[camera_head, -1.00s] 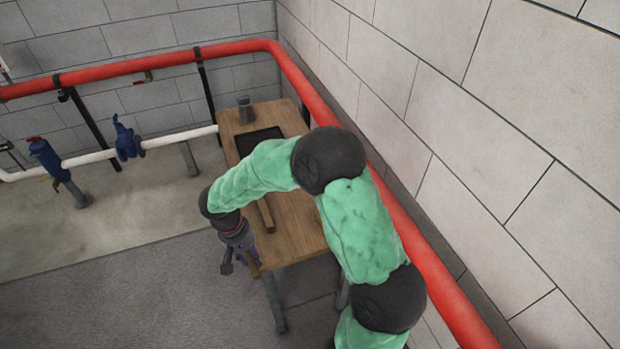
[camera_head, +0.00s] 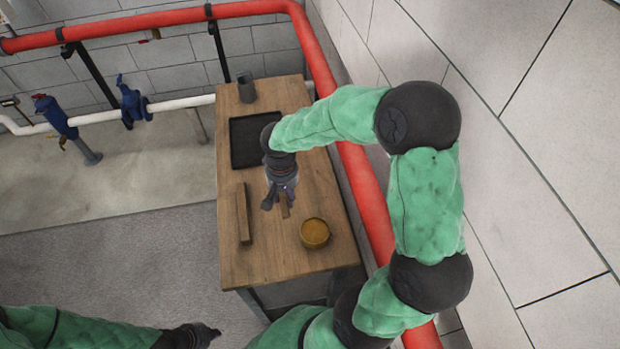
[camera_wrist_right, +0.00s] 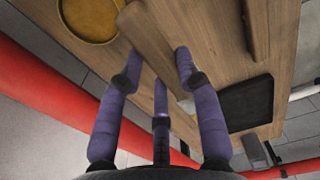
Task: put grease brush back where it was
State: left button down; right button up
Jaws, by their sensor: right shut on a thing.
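The grease brush shows as a wooden handle (camera_wrist_right: 152,42) between the fingers of my right gripper (camera_wrist_right: 158,75) in the wrist view, with a pale end near the fingers. My right gripper (camera_head: 281,198) is shut on it above the table's middle in the head view, where only a short piece of the handle (camera_head: 285,211) shows. I cannot tell whether the brush touches the table. A round tin of yellow-brown grease (camera_head: 314,233) stands to the lower right of the gripper. My left gripper (camera_head: 207,333) is low at the bottom edge, dark and small, with its fingers unclear.
The wooden table (camera_head: 268,265) also carries a wooden bar (camera_head: 243,214) at left, a black tray (camera_head: 245,150) and a grey cup (camera_head: 247,90) at the far end. A red pipe (camera_head: 362,190) and block wall (camera_head: 540,130) run close along its right side.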

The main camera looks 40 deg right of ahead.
jog(key=w+d+f+b, duration=0.1)
jog(key=w+d+f, duration=0.25)
jog(key=d, duration=0.35)
jog(key=b, duration=0.2)
send_over(306, 192)
jog(key=f, duration=0.5)
jog(key=shift+s+a, duration=0.2)
jog(key=shift+a, duration=0.15)
jog(key=shift+d+f, duration=0.25)
jog(key=shift+f, duration=0.05)
jog(key=shift+w+d+f+b, duration=0.15)
jog(key=shift+f+b, duration=0.25)
jog(key=shift+f, duration=1.25)
jog(key=shift+f, duration=0.1)
jog(key=shift+f, duration=0.15)
jog(key=o, duration=1.1)
jog(key=shift+o, duration=0.2)
